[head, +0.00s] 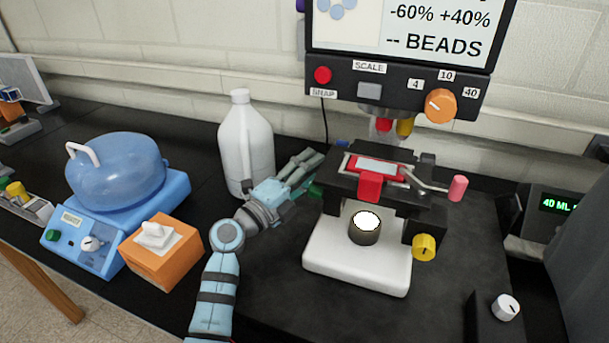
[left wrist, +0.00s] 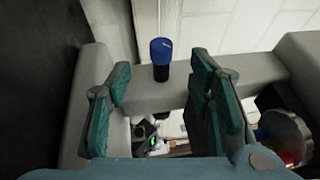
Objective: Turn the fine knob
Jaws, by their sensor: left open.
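The microscope has a white base (head: 350,265), a dark stage (head: 420,215) and a yellow knob (head: 424,247) at its lower right. A blue knob (left wrist: 161,55) with a dark stem shows in the left wrist view, in line with the gap between my fingers; a small blue bit (head: 342,145) shows behind the stage in the head view. No label tells which knob is the fine one.
A white jug (head: 245,145) stands just behind my left gripper. An orange tissue box (head: 160,250) and a blue domed device (head: 115,170) are at the left. The screen unit (head: 400,85) hangs above the stage. A pink-tipped lever (head: 457,188) sticks out right. Dark bench is clear at the front.

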